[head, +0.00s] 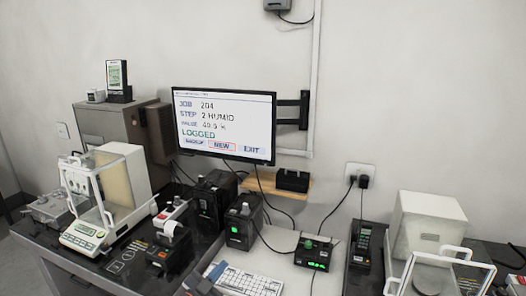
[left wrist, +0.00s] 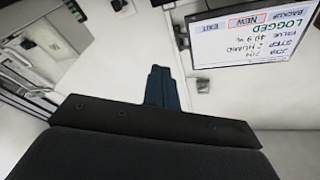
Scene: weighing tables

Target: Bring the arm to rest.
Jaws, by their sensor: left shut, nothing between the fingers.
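My left gripper (head: 207,276) shows at the bottom edge of the head view, just left of the white keyboard (head: 248,282). Only its tip end is in that view. In the left wrist view its dark blue fingers (left wrist: 162,88) are together, with nothing between them. The monitor (head: 222,124) on the wall reads job 204, step 2 HUMID, and LOGGED. It also shows upside down in the left wrist view (left wrist: 254,36). My right gripper is in neither view.
A balance with a glass draft shield (head: 84,237) stands at the left. Several small dark devices (head: 239,230) stand mid-table. Another balance (head: 432,275) stands at the right. A wooden shelf (head: 262,186) is under the monitor. Cables hang along the wall.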

